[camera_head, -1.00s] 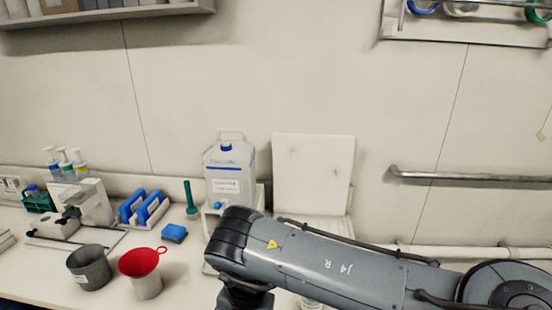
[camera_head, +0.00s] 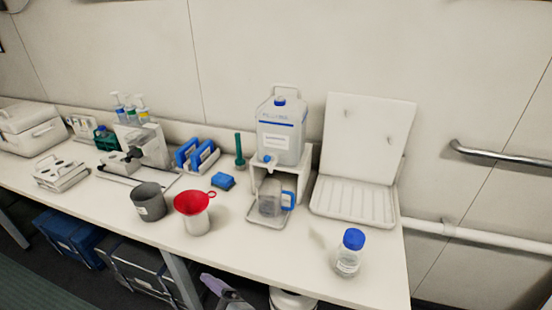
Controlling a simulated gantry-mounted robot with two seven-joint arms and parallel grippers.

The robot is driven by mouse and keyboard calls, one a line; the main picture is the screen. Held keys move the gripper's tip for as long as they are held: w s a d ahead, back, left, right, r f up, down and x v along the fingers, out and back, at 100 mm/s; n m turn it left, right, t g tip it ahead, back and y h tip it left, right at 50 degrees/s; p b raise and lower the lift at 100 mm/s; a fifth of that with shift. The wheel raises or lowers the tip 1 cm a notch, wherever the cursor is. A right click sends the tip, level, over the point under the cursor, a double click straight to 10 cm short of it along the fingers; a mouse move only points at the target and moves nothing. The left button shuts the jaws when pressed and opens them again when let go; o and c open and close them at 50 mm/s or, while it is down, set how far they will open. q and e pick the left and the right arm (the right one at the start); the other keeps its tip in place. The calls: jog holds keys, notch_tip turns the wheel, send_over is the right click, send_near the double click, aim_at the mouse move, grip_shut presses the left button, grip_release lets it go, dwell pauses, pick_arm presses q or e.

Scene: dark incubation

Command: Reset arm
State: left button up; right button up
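Neither gripper is in the head view, and no part of my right arm shows over the bench. The white bench (camera_head: 240,256) runs across the picture. On it stand a clear bottle with a blue cap (camera_head: 349,252) near the right front edge, a carboy with a blue cap and tap (camera_head: 281,130) on a white stand, and a blue-handled clear jug (camera_head: 271,203) under the tap. A red funnel (camera_head: 192,203) sits in a pale container, with a grey cup (camera_head: 149,201) to its left.
A white drying rack (camera_head: 358,155) stands at the right. Pump bottles (camera_head: 131,110), blue racks (camera_head: 197,154), a blue block (camera_head: 222,181) and a white cooler box (camera_head: 27,126) line the left and back. Blue crates (camera_head: 68,238) and a grey crate (camera_head: 142,268) lie below. A wall rail (camera_head: 500,156) is at right.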

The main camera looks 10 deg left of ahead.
jog(key=s+d+f+m+h, duration=0.1)
jog(key=d+f+m+h, duration=0.4)
jog(key=d, duration=0.5)
jog(key=s+d+f+m+h, duration=0.1)
jog(key=d+f+m+h, duration=0.1)
jog(key=d+f+m, duration=0.65)
jog(key=s+d+f+m+h, duration=0.15)
jog(key=d+f+h, duration=0.25)
jog(key=d, duration=0.9)
jog(key=s+d+f+m+g+h, duration=0.2)
jog(key=s+d+f+m+g, duration=0.15)
jog(key=s+d, duration=0.75)
notch_tip(320, 180, up, 12)
jog(key=p, duration=1.2)
jog(key=shift+w+a+f, duration=0.15)
jog(key=shift+a+f, duration=0.05)
jog(key=shift+a, duration=0.05)
